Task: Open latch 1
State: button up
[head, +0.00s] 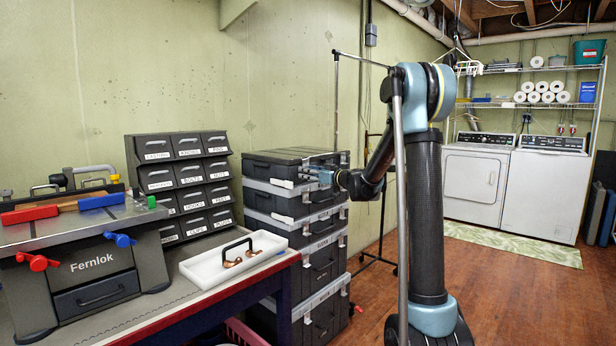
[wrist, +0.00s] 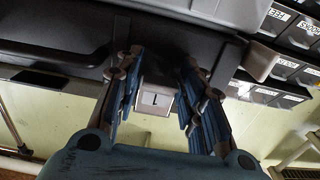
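A stack of dark toolboxes (head: 327,261) with light trim stands against the wall. My gripper (head: 308,175) is at the front of the top box (head: 268,169). In the wrist view, a small grey latch tab (wrist: 155,105) with a white label shows between the two fingers of my gripper (wrist: 160,62). The label's mark looks like an "L" in this turned view. The fingers are spread apart, with gaps on both sides of the tab. Whether they touch the box front is unclear. The gripper hides part of the top box's front in the head view.
A box handle (wrist: 55,58) is beside the fingers. Floor (head: 515,291) is free on the right.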

jog(key=c, duration=0.3)
jog(key=shift+a, duration=0.2)
jog(key=shift+d, duration=0.2)
jog(key=shift+d+r, duration=0.1)
jog(key=shift+d, duration=0.05)
jog(key=shift+s+d+r+g+h, duration=0.25)
jog(key=shift+r+g+h, duration=1.2)
jog(key=shift+g+h, duration=1.2)
jog(key=shift+s+d+r+g+h, duration=0.1)
jog(key=shift+d+r+g+h, duration=0.1)
jog(key=shift+r+g+h, duration=2.35)
jog(key=shift+s+d+r+g+h, duration=0.25)
jog(key=shift+g+h, duration=1.45)
jog(key=shift+h, duration=2.1)
jog(key=shift+w+r, duration=0.1)
jog(key=shift+r, duration=0.05)
